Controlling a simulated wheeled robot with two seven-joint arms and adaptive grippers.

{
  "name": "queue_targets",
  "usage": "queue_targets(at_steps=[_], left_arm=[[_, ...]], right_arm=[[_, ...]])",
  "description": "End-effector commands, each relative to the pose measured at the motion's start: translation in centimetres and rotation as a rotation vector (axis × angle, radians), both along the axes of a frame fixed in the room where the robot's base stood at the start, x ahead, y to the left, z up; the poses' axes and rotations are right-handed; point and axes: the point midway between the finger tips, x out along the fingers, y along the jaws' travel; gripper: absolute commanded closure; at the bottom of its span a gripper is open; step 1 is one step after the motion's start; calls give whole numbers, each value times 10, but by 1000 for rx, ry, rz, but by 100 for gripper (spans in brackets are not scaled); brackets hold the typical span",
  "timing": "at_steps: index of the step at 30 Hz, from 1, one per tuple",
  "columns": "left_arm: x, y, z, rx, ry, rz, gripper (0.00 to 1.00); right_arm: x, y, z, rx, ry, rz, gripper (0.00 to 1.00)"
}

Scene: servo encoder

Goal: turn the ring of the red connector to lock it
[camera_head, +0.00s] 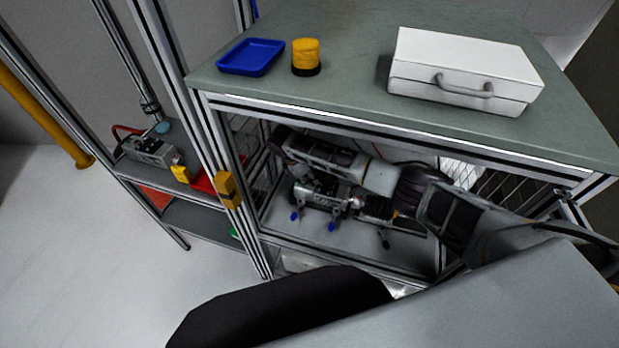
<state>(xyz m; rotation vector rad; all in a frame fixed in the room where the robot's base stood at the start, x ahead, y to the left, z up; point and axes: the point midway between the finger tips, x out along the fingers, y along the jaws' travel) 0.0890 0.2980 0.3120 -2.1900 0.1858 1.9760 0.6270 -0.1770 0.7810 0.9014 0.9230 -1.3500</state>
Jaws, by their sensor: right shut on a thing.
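My right gripper (289,155) reaches in from the right under the bench top. Its fingers are shut at the left end of the metal servo unit (318,196), apparently on the ring of the red connector. The connector and its ring are hidden behind the fingers or too small to make out, so I cannot tell how far the ring is turned. The servo unit lies inside the bench frame, with blue-tipped fittings below it. My left gripper is not in view.
The bench top (350,92) carries a blue tray (250,57), a yellow-and-black cylinder (306,56) and a white case (463,70). Frame posts and wire mesh enclose the gripper's space. A shelf at left holds another metal unit (150,150). Open floor lies at far left.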

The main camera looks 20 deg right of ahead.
Motion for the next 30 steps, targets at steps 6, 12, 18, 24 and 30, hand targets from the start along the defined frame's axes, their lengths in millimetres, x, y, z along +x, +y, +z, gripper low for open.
queue_targets(at_steps=[6, 12, 18, 24, 30], left_arm=[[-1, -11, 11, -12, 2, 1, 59], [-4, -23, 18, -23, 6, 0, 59], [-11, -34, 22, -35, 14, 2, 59], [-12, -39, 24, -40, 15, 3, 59], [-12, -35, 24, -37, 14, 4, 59]], right_arm=[[1, 1, 2, 1, 2, -111, 99], [1, 1, 1, 1, 2, -238, 99], [2, 1, 1, 1, 3, -354, 99], [3, 0, 0, 1, 2, -429, 99], [3, 0, 0, 0, 1, -459, 99]])
